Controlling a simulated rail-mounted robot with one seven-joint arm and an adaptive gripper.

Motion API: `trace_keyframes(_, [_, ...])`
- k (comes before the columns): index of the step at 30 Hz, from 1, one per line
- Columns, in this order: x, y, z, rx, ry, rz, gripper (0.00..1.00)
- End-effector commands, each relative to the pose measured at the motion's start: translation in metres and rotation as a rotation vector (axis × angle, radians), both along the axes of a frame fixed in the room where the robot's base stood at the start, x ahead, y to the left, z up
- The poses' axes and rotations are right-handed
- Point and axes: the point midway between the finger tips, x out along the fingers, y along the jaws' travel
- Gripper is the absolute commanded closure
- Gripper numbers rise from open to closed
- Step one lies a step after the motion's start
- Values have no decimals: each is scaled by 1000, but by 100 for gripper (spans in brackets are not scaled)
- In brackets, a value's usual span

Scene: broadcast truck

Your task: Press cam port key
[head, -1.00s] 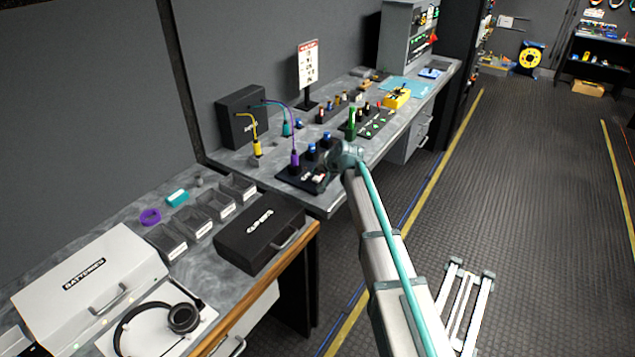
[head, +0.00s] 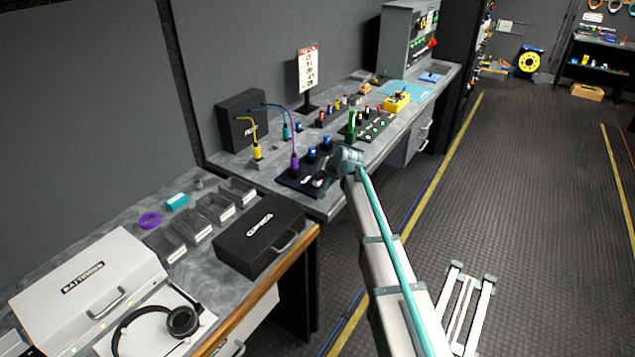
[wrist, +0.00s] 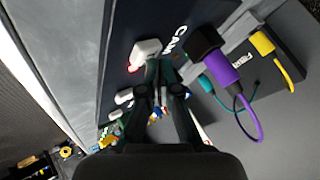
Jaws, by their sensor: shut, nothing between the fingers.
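The cam port panel (head: 292,182) is a black unit on the bench with a purple-plugged connector (head: 294,162) standing on it. In the wrist view its white "CAM" lettering shows beside a pale key (wrist: 146,50) with a red glow at its lower left edge. My gripper (wrist: 162,64) is shut and empty. Its fingertips overlap the lower right edge of the key in that view; I cannot tell whether they touch it. In the head view my gripper (head: 325,187) is at the panel's right end, and my wrist hides part of it.
Two more pale keys (wrist: 124,97) lie farther along in the wrist view. Blue-topped connectors (head: 325,144) and a green one (head: 351,125) stand close by. A yellow plug (head: 256,150) with a cable is to the left. A black case (head: 259,236) sits on the nearer bench.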

Motion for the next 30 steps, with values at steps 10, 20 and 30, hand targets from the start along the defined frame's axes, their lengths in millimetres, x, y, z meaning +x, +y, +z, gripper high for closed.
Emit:
trace_keyframes(10, [0, 0, 0, 0, 0, 0, 100])
trace_keyframes(20, [0, 0, -5, 0, 0, 0, 100])
trace_keyframes(30, [0, 0, -10, 0, 1, 1, 100])
